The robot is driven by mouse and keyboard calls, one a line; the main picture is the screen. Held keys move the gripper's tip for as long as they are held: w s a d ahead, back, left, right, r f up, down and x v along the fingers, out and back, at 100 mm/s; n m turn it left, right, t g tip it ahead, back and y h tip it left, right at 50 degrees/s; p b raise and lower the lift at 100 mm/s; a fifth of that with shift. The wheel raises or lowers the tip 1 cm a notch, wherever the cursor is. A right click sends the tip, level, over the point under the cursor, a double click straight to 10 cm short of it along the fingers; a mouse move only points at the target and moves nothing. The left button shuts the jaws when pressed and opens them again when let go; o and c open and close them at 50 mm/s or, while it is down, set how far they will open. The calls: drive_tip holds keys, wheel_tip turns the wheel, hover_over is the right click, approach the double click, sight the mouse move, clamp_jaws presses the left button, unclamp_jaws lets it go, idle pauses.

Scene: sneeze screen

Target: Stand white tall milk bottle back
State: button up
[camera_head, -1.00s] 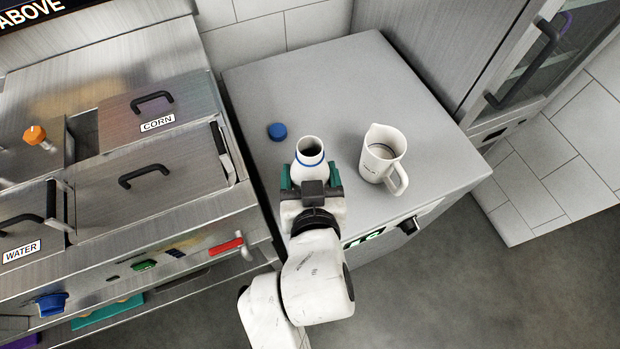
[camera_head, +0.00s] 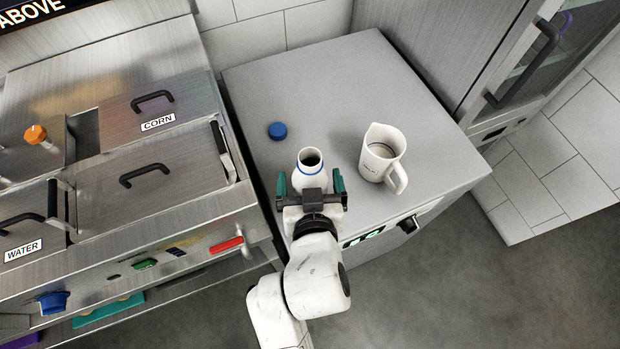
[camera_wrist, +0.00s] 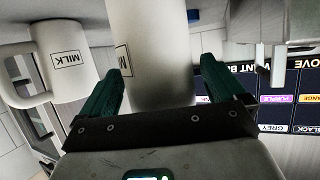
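The white tall milk bottle (camera_head: 306,179) stands upright and uncapped on the grey counter (camera_head: 320,80), with a blue ring at its neck. In the wrist view the bottle (camera_wrist: 150,55) appears upside down, with part of a label showing. My gripper (camera_head: 310,182) is open, with its green fingers spread on either side of the bottle. In the wrist view gaps show between the gripper's fingers (camera_wrist: 165,85) and the bottle. The bottle's lower part is hidden by my gripper in the head view.
A blue cap (camera_head: 277,130) lies on the counter behind and left of the bottle. A white jug (camera_head: 378,160) stands to the right, labelled MILK in the wrist view (camera_wrist: 68,58). Steel bins with lids (camera_head: 150,185) are at left. The counter's back is clear.

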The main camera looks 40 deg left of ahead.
drive_tip(key=shift+d+r, duration=0.1)
drive_tip(key=shift+r, duration=0.1)
drive_tip(key=v, duration=1.2)
drive_tip(key=shift+b, duration=0.35)
drive_tip(key=w+d+f+m+g+h, duration=0.1)
drive_tip(key=w+d+f+m+h, duration=0.25)
drive_tip(key=d, duration=0.55)
drive_tip(key=w+d+f+m+h, duration=0.1)
drive_tip(key=w+d+f+h, duration=0.25)
drive_tip(key=d+f, duration=0.4)
drive_tip(key=s+d+f+m+g+h, duration=0.1)
drive_tip(key=s+d+f+m+g, duration=0.1)
drive_tip(key=s+d, duration=0.2)
drive_tip(key=s+d+f+m+g+h, duration=0.1)
drive_tip(key=s+d+g, duration=0.1)
drive_tip(key=d, duration=0.9)
drive_tip(key=s+d+f+m+g+h, duration=0.1)
drive_tip(key=s+d+f+m+g, duration=0.1)
drive_tip(key=s+d, duration=0.3)
drive_tip(key=d+g, duration=0.1)
drive_tip(key=d, duration=0.1)
drive_tip(key=shift+s+d+f+m, duration=0.3)
drive_tip(key=shift+d+f+m, duration=0.05)
drive_tip(key=shift+d, duration=0.05)
